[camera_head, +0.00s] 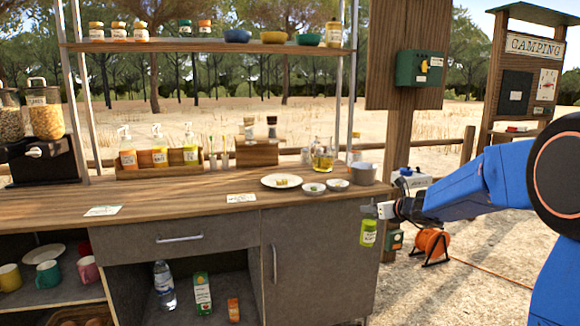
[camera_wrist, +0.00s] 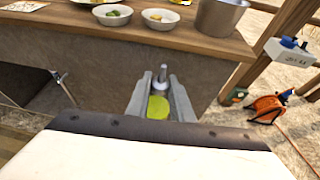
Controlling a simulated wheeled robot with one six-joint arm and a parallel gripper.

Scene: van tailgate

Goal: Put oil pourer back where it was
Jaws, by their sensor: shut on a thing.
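The oil pourer (camera_head: 368,233) is a yellow-green bottle with a pale label and a metal spout. My gripper (camera_head: 384,210) is shut on it and holds it upright in the air, in front of and beside the right end of the counter. In the wrist view, the oil pourer (camera_wrist: 158,106) sits between the two grey fingers of my gripper (camera_wrist: 161,92), with its spout pointing toward the counter side. Its lower part is hidden there by my gripper body. The wooden counter (camera_head: 215,215) stands to the left of my gripper.
On the counter's right part stand a plate (camera_head: 282,182), two small bowls (camera_head: 338,185), a grey pot (camera_head: 364,174) and a glass oil jug (camera_head: 322,158). A wooden rack (camera_head: 160,171) holds several sauce bottles. An orange cable reel (camera_head: 431,244) stands on the ground at right.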

